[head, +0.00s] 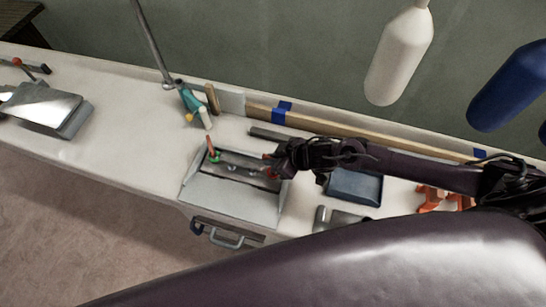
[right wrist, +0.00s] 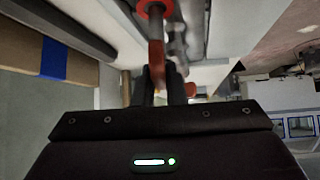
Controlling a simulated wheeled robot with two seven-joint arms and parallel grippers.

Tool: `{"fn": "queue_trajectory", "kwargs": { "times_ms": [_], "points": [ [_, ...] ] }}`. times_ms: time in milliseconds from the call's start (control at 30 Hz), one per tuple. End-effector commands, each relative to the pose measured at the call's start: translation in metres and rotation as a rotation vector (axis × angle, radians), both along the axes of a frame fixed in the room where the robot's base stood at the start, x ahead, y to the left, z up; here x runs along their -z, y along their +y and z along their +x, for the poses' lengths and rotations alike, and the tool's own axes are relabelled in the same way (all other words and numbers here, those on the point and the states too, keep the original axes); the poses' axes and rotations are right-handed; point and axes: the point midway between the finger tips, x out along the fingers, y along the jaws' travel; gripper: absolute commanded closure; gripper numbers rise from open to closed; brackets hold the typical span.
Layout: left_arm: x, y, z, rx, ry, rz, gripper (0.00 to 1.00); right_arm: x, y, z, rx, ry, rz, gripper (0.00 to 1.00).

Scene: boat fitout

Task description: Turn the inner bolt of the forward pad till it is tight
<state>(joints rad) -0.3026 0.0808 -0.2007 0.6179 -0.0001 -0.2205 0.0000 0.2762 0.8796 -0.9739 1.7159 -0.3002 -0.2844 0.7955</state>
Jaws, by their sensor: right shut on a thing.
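A grey metal pad (head: 232,191) sits on the white bench at the middle of the head view, with a darker recessed strip along its back. Small bright bolt heads (head: 232,168) show in that strip; I cannot tell how tight they are. My right gripper (head: 273,165) is at the strip's right end, shut on a red-orange tool. That tool (right wrist: 156,50) shows between the fingers (right wrist: 161,86) in the right wrist view, with a red ring near the top edge. I cannot tell whether it touches a bolt. My left gripper is not in view.
An upright red-and-green item (head: 213,150) stands at the pad's left end. A teal bottle (head: 190,100) is behind it. A blue tray (head: 354,187) and orange pieces (head: 431,198) lie right. Fenders (head: 400,55) hang above. Another metal piece (head: 45,106) is far left; bench between is clear.

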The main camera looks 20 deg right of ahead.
Motion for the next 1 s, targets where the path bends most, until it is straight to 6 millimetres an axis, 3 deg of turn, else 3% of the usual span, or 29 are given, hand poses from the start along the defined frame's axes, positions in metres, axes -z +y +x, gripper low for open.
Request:
{"fn": "queue_trajectory", "kwargs": {
  "times_ms": [433,1000],
  "points": [
    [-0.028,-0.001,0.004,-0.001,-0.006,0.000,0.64,-0.002,0.002,-0.002,0.313,0.007,0.004,1.00],
    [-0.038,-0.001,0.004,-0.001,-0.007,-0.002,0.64,-0.003,0.000,0.001,0.682,-0.001,0.004,1.00]
  ]
}}
